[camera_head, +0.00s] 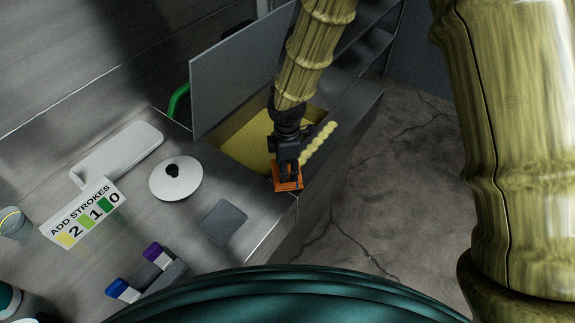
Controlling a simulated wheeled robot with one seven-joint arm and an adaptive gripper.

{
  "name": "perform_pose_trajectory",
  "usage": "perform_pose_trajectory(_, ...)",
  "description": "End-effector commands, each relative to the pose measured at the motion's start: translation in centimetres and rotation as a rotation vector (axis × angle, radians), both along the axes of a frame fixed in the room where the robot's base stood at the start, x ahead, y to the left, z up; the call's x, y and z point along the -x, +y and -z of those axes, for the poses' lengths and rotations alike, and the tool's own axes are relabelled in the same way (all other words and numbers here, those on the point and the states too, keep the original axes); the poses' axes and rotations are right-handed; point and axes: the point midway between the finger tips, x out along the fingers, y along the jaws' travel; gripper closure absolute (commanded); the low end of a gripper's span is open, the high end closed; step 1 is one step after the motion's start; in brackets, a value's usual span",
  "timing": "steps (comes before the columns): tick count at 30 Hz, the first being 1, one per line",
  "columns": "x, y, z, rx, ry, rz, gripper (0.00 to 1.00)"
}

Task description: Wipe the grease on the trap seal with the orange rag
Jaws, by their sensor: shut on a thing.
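My gripper (287,168) points down and is shut on the orange rag (289,186), whose lower part shows below the fingers. The rag is at the near right corner of the open trap (242,147); I cannot tell whether it touches the surface. The trap is a square opening with a yellow inside, and its grey lid (232,75) stands raised at the back. A row of pale yellow blobs (318,144), which looks like the grease, runs along the trap's right edge, just right of my gripper. My gripper and arm hide part of the opening.
On the steel counter left of the trap are a white disc (176,182), a white board (118,153), an "ADD STROKES" sign (83,212) and a grey pad (223,222). Blue and purple markers (152,253) lie nearer. The counter ends just right of the trap, above open floor.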

Motion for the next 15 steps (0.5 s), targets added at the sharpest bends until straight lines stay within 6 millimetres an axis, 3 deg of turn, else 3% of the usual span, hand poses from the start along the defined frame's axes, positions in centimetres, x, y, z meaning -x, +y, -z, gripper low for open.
perform_pose_trajectory(15,-0.01,0.01,0.83,0.000,0.000,0.000,0.72)
